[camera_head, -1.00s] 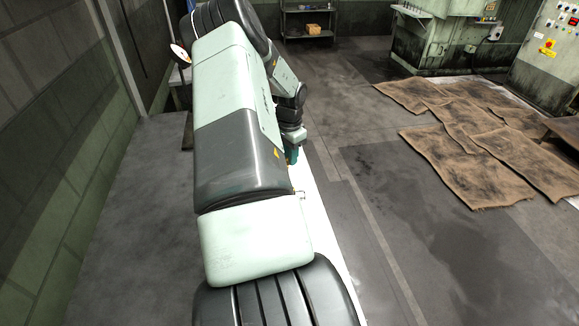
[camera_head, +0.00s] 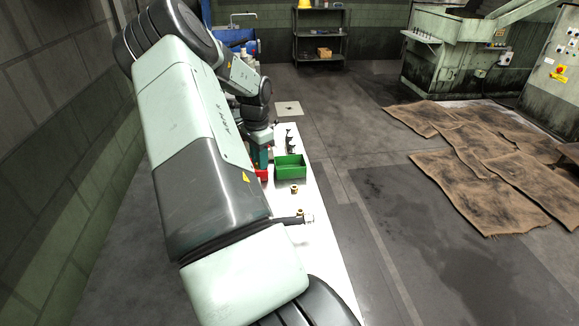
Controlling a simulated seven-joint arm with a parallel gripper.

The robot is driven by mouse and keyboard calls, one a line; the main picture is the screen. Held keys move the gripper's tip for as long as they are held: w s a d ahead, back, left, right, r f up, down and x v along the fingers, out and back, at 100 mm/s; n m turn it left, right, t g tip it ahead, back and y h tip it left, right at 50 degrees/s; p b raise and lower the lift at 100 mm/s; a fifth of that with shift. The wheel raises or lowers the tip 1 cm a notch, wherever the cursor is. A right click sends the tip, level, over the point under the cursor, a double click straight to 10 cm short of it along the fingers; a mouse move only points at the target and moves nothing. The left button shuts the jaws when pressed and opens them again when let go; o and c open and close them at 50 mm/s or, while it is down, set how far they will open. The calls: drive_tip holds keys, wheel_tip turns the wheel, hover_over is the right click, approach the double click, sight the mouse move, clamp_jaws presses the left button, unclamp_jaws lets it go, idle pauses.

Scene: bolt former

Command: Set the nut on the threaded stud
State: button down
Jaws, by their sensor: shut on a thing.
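My gripper (camera_head: 259,156) shows only in part as a teal end below the dark wrist, above the white bench. My own forearm covers its lower side. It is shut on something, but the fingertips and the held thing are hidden. A small brass piece, possibly a nut (camera_head: 294,188), stands on the bench in front of the green bin. Another brass piece (camera_head: 300,212) is nearer, beside a dark rod with a silver end (camera_head: 307,218). I cannot tell whether this rod is the threaded stud.
An open green bin (camera_head: 290,167) stands on the white bench (camera_head: 318,258), with a red bin (camera_head: 262,174) partly hidden beside it. Dark upright parts (camera_head: 289,140) are behind. The bench's right edge borders open floor. Brown mats (camera_head: 470,150), machinery and a shelf (camera_head: 320,35) are farther off.

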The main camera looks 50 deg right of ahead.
drive_tip(key=w+a+r, duration=0.1)
drive_tip(key=w+a, duration=0.1)
drive_tip(key=w+a+r, duration=0.1)
drive_tip(key=a, duration=0.1)
drive_tip(key=w+a+r, duration=0.1)
drive_tip(key=w+a, duration=0.1)
drive_tip(key=shift+w+a+r, duration=0.35)
drive_tip(key=shift+a, duration=0.05)
drive_tip(key=shift+f, duration=2.5)
drive_tip(key=shift+f, duration=1.35)
drive_tip(key=c, duration=0.9)
unclamp_jaws()
drive_tip(key=shift+o, duration=0.2)
wheel_tip(320, 180, up, 11)
drive_tip(key=shift+f, duration=0.1)
